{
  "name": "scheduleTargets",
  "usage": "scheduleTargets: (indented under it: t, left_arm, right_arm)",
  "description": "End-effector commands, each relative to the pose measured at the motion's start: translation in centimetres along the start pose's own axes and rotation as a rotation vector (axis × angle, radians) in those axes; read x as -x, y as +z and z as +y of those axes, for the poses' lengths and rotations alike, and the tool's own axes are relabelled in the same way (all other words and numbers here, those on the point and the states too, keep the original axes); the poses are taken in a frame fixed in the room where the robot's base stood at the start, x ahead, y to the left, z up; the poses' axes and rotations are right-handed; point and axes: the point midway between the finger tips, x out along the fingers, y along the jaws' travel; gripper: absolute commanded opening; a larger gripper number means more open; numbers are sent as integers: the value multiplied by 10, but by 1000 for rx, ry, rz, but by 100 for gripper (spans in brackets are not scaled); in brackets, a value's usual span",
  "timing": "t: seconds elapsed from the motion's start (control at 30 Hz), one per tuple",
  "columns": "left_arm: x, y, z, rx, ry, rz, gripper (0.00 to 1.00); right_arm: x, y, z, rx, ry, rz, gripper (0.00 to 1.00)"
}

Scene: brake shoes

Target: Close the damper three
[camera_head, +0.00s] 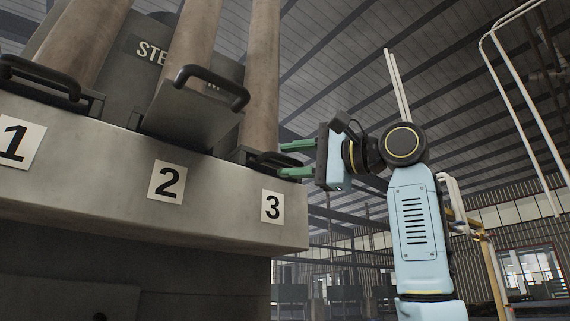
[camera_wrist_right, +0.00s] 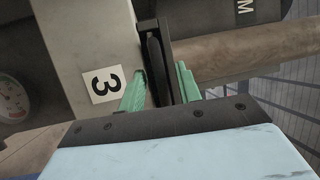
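Damper three has a black handle (camera_head: 270,160) above the "3" label (camera_head: 272,207), at the right end of the grey ledge. Its flap appears to lie low, much like damper one's, though little of it shows. My right gripper (camera_head: 283,160) is at that handle, coming from the right with green fingers spread apart. In the right wrist view the dark handle (camera_wrist_right: 154,58) stands between the two open fingers of the gripper (camera_wrist_right: 160,80), with a gap visible. I cannot tell whether a finger touches it. My left gripper is out of view.
Damper two (camera_head: 190,112) is tilted up with its handle raised, left of damper three. Damper one's handle (camera_head: 40,75) is low at the far left. Thick brown pipes (camera_head: 262,75) rise behind the dampers. The space right of the ledge is open around my right arm.

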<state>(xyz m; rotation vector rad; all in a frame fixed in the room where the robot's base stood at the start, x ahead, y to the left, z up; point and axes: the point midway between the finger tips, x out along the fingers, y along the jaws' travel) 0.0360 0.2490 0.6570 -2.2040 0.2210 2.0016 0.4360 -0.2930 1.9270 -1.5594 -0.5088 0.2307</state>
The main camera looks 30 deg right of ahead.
Motion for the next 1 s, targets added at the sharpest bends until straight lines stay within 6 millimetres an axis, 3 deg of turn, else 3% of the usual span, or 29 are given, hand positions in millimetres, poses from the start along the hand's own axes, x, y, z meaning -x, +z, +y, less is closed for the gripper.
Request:
scheduleTargets:
  t: [0.3,0.5,0.67,1.0]
  left_arm:
    - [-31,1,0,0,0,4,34]
    - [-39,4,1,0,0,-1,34]
    - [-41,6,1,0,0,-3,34]
    - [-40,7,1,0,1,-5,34]
  right_arm:
    - [74,0,3,1,-4,2,34]
    - [103,0,2,0,-1,2,34]
    - [112,0,1,0,0,1,34]
    - [113,0,1,-1,1,1,34]
